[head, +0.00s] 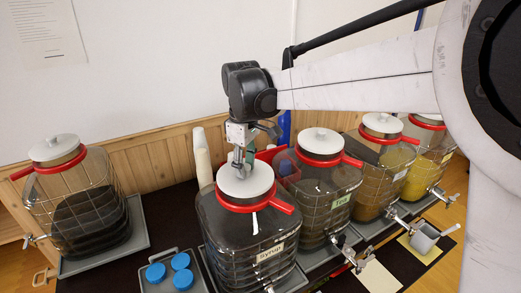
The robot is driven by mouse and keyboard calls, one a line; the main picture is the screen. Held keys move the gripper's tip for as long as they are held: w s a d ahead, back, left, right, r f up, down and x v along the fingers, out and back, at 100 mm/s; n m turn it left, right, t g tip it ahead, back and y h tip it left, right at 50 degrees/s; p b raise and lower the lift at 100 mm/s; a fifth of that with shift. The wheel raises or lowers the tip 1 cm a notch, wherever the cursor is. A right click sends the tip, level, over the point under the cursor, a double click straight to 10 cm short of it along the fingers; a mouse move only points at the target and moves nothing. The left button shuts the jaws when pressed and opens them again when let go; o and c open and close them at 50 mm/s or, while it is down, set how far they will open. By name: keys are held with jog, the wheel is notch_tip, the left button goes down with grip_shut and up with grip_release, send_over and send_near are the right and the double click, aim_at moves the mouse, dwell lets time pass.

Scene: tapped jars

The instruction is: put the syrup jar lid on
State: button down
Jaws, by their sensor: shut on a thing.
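The syrup jar (249,238) is a large clear square jar with dark contents, a red collar and a "Syrup" label, at the front centre of the head view. Its white lid (246,182) is at the jar's mouth, just above the red collar; I cannot tell whether it is fully seated. My gripper (241,163) points down over the lid and is shut on its knob. The fingers hide most of the knob.
A jar labelled "Tea" (322,187) stands close on the right, with more lidded jars (378,165) beyond. Another lidded jar (72,205) stands at the left. A grey tray (151,256) holds blue caps (181,261). Stacked cups (202,160) stand behind. Taps stick out in front.

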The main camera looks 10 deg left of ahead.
jog(key=c, duration=1.3)
grip_release()
jog(key=shift+c, duration=0.2)
notch_tip(320, 180, up, 12)
